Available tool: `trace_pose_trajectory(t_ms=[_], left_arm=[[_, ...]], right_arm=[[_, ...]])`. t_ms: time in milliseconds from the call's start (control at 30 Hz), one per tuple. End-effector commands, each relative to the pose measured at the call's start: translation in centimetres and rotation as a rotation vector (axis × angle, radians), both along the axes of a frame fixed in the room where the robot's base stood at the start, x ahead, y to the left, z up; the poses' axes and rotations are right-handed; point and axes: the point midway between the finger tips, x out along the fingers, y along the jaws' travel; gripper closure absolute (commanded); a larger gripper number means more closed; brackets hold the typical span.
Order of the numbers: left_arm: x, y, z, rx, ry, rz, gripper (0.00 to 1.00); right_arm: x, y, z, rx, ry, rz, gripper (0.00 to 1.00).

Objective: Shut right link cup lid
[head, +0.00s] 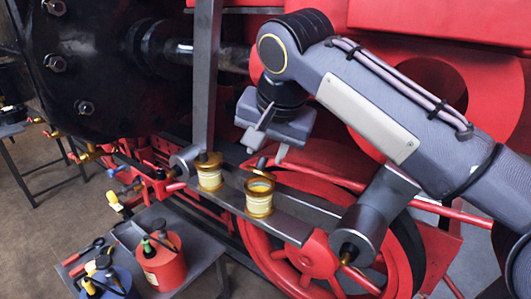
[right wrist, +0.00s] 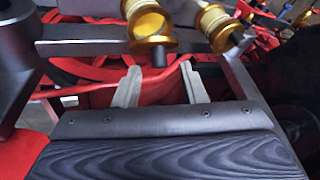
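The right link cup (head: 259,203) is a cream and brass cup on the grey link bar, its mouth showing open. Its lid (head: 262,170) appears raised at the back of the rim. In the right wrist view the cup shows a round gold face (right wrist: 152,27), with a dark knob (right wrist: 159,56) below it. My right gripper (head: 270,136) hangs above and behind the cup, apart from it. Its fingers (right wrist: 158,84) are spread with nothing between them. The left link cup (head: 209,178) has its lid down; it also shows in the right wrist view (right wrist: 220,27). My left gripper is out of view.
The grey link bar (head: 290,227) runs under both cups, in front of a red spoked wheel (head: 310,255). An upright grey bar (head: 205,80) stands by the left cup. A small table (head: 190,280) at lower left holds a red can (head: 163,262) and a blue can (head: 107,282).

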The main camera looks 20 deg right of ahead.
Motion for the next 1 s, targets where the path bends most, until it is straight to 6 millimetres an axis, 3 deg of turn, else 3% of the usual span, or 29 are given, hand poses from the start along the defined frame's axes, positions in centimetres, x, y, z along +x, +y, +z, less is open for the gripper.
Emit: trace_pose_trajectory(t_ms=[200,467,767,1000], left_arm=[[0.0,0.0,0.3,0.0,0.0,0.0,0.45],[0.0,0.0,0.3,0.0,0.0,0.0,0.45],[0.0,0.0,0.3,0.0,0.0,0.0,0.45],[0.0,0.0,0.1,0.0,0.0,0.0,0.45]], right_arm=[[0.9,0.0,-1.7,-0.001,0.001,0.0,0.62],[1.0,0.0,-1.9,0.001,-0.001,0.0,0.62],[1.0,0.1,-1.9,0.001,-0.001,0.0,0.99],[0.9,0.1,-2.0,-0.007,-0.008,0.002,1.0]])
